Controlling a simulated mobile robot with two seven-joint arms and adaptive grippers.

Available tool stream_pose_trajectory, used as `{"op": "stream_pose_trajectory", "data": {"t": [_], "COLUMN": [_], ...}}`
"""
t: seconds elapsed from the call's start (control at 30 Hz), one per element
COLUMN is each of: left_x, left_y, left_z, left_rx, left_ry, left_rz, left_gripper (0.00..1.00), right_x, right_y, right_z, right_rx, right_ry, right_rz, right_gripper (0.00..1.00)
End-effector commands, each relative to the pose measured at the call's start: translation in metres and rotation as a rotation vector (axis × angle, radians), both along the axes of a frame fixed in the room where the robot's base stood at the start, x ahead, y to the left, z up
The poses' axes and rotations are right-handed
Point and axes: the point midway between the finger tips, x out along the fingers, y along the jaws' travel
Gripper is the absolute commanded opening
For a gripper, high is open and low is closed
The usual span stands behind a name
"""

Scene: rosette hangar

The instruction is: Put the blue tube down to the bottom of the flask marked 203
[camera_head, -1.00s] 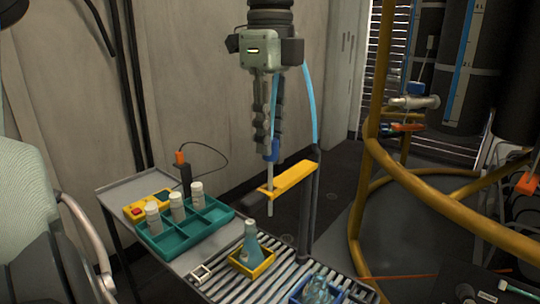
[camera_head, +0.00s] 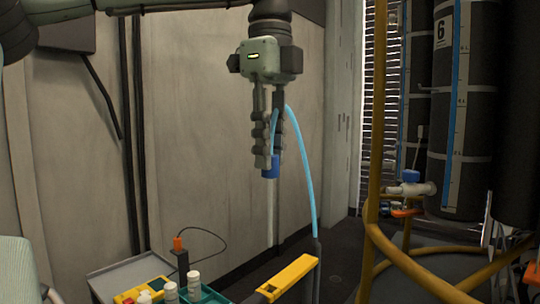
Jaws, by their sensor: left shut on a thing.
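My left gripper (camera_head: 267,158) hangs pointing down in the middle of the view, shut on the blue tube. The tube's dark blue collar (camera_head: 270,168) sits at the fingertips, and a thin pale straight end (camera_head: 270,215) hangs upright below it. Its light blue hose (camera_head: 305,160) arches up behind the fingers and down on the right to a dark post. The pale end hangs above and apart from a yellow bracket (camera_head: 290,277). No flask shows in this view, so the one marked 203 cannot be seen. My right gripper is out of view.
At the bottom, a grey bench (camera_head: 115,278) carries a yellow box (camera_head: 148,289), a teal tray (camera_head: 213,296) and white-capped bottles (camera_head: 194,284). A yellow pipe frame (camera_head: 378,180) and dark tanks (camera_head: 465,110) stand at the right. The wall is behind the gripper.

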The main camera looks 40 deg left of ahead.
Motion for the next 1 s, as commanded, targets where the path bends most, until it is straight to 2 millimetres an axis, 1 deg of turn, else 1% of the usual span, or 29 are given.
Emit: {"op": "stream_pose_trajectory", "data": {"t": [0.03, 0.27, 0.3, 1.0], "left_x": [0.0, 0.0, 0.0, 0.0], "left_y": [0.0, 0.0, 0.0, 0.0], "left_z": [0.005, 0.016, 0.016, 0.051], "left_rx": [0.0, 0.0, 0.0, 0.001], "left_ry": [-0.001, -0.001, -0.001, 0.0], "left_rz": [0.0, 0.0, 0.0, 0.002], "left_gripper": [0.04, 0.04, 0.04, 0.04], "right_x": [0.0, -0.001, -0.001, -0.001], "right_y": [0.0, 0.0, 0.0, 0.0], "right_z": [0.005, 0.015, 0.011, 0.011], "right_rx": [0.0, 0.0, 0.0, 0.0], "right_ry": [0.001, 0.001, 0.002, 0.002], "right_rz": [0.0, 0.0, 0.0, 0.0], "right_gripper": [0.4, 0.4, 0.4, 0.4]}}
